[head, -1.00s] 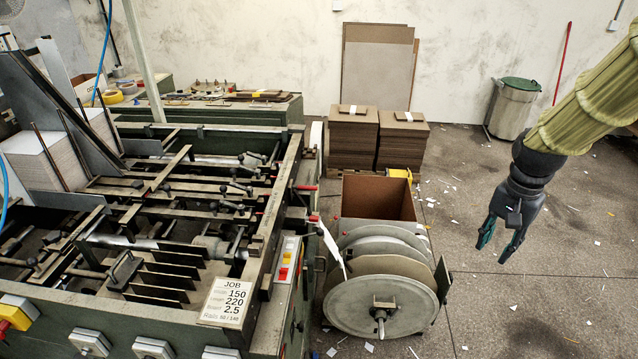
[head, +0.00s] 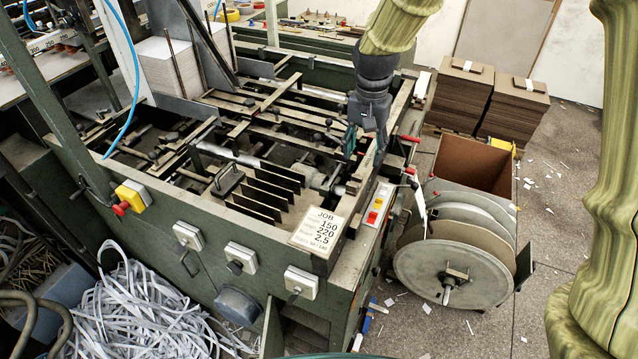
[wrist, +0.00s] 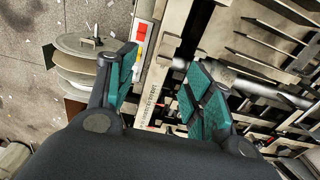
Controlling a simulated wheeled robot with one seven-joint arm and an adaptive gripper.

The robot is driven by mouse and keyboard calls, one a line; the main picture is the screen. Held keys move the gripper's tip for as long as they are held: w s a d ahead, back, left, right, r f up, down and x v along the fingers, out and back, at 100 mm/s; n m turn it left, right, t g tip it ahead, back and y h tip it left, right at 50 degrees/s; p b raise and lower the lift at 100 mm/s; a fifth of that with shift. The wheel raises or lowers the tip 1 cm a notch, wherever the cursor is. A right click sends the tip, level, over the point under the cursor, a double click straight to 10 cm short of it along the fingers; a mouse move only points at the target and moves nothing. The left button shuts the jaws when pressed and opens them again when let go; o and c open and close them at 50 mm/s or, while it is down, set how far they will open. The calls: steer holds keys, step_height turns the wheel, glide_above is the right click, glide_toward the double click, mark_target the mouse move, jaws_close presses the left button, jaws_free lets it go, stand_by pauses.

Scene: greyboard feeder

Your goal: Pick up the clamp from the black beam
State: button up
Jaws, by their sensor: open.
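My gripper (head: 364,156) is open and empty above the right side of the green machine, near its right-hand rail. In the wrist view its two teal-padded fingers (wrist: 165,75) stand apart, with a marked rail (wrist: 150,104) showing below and between them. Several small dark clamp-like fittings sit on the machine's cross beams. One dark fitting with a looped handle (head: 228,180) sits left of the upright dark plates, well to the left of my gripper. I cannot tell for sure which fitting is the clamp, or which beam is the black one.
A job card (head: 318,229) and a button panel (head: 376,208) sit at the machine's front right corner. A large reel (head: 453,270) stands to the right. Stacks of brown board (head: 458,97) are behind it. White strips (head: 135,310) lie heaped at front left.

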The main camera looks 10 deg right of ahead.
steer(key=p, duration=0.2)
glide_above(354, 181)
steer(key=s, duration=0.2)
steer(key=shift+w+d+f, duration=0.1)
steer(key=shift+f, duration=1.3)
steer(key=shift+w+d+f, duration=0.1)
steer(key=shift+f, duration=1.3)
steer(key=shift+a+f+p, duration=0.25)
steer(key=shift+f+p, duration=0.3)
steer(key=shift+f, duration=0.15)
steer(key=shift+a+f+p, duration=0.2)
steer(key=shift+f+p, duration=0.3)
steer(key=shift+f, duration=0.2)
steer(key=shift+f+p, duration=0.3)
steer(key=shift+f, duration=0.95)
jaws_close()
steer(key=shift+r, duration=0.1)
